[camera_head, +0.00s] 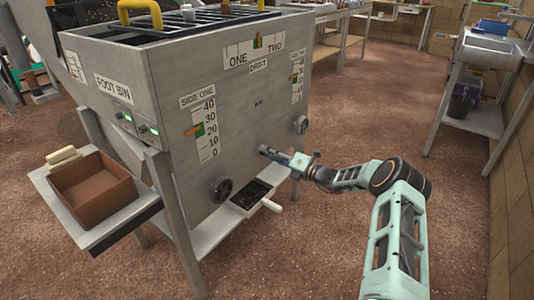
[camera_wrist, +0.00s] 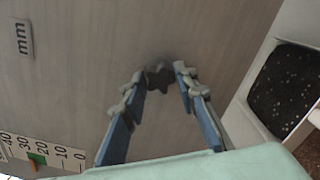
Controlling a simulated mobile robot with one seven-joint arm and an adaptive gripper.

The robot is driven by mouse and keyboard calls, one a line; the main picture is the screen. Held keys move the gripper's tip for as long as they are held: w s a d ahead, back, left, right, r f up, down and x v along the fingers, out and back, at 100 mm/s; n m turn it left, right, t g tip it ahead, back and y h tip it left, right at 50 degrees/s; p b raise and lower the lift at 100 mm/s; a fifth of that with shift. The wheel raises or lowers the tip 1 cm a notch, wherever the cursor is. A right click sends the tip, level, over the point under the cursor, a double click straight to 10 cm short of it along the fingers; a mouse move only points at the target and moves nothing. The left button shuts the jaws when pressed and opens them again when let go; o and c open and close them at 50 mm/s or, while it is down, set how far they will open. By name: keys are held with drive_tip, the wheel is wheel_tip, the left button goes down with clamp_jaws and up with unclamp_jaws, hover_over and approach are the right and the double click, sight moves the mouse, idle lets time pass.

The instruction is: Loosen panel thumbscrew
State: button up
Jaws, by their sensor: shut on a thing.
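The panel thumbscrew is a dark star-shaped knob (camera_wrist: 159,76) on the grey metal panel (camera_wrist: 95,50) in the wrist view. My gripper (camera_wrist: 160,80) has one fingertip on each side of the knob and is shut on it. In the head view my gripper (camera_head: 270,153) reaches from the right to the front panel of the grey cabinet (camera_head: 245,105). The thumbscrew is mostly hidden by the fingers there.
Black handwheels sit on the panel at lower left (camera_head: 220,189) and right (camera_head: 301,125). A brown bin (camera_head: 98,190) stands on the left shelf.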

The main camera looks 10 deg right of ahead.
drive_tip(key=n+b, duration=0.1)
drive_tip(key=n, duration=1.3)
drive_tip(key=shift+n, duration=0.4)
drive_tip(key=o, duration=1.1)
drive_tip(key=shift+p+v, duration=0.45)
drive_tip(key=shift+v, duration=1.55)
drive_tip(key=shift+s, duration=0.1)
